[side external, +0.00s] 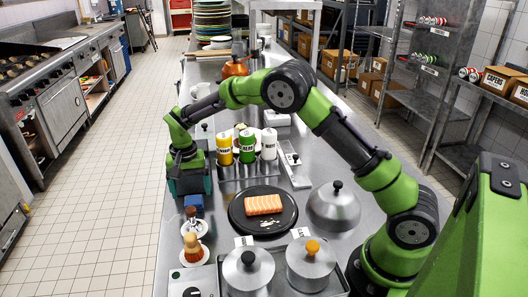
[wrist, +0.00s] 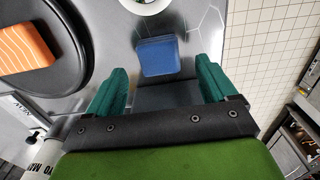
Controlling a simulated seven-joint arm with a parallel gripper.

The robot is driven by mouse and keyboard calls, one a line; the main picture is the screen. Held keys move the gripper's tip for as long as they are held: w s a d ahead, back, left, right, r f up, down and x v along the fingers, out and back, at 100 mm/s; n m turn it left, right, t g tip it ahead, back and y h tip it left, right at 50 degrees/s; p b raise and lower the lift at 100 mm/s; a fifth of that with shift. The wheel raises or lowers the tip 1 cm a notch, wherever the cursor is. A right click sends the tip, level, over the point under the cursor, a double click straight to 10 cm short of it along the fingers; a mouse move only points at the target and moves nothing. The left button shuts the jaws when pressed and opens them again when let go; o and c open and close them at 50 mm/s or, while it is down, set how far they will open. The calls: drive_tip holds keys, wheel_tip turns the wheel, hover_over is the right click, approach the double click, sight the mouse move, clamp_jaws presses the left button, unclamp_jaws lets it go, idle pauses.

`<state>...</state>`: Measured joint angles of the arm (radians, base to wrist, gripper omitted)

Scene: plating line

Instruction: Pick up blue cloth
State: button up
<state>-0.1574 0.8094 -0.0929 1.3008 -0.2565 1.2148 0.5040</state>
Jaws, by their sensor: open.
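The blue cloth (wrist: 158,56) lies on the steel counter as a small folded square. It sits just beyond the space between my fingers in the wrist view. In the side view the cloth (side external: 194,206) shows near the counter's left edge, just in front of my gripper. My gripper (wrist: 160,84) has two teal fingers spread apart, with nothing between them. In the side view my gripper (side external: 190,182) points down over the counter, behind the cloth and close to it. Its exact height above the counter is hard to tell.
A black plate (side external: 279,219) with a salmon fillet (side external: 263,204) lies right of the cloth. A bottle rack (side external: 240,180) stands right of my gripper. Lidded pots (side external: 249,274) are nearer. The counter's left edge is close.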

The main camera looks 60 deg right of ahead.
sight(193, 200)
wheel_tip(193, 200, down, 3)
drive_tip(key=shift+f, duration=0.15)
drive_tip(key=c, duration=1.1)
wheel_tip(193, 200, up, 10)
drive_tip(key=shift+r, duration=0.1)
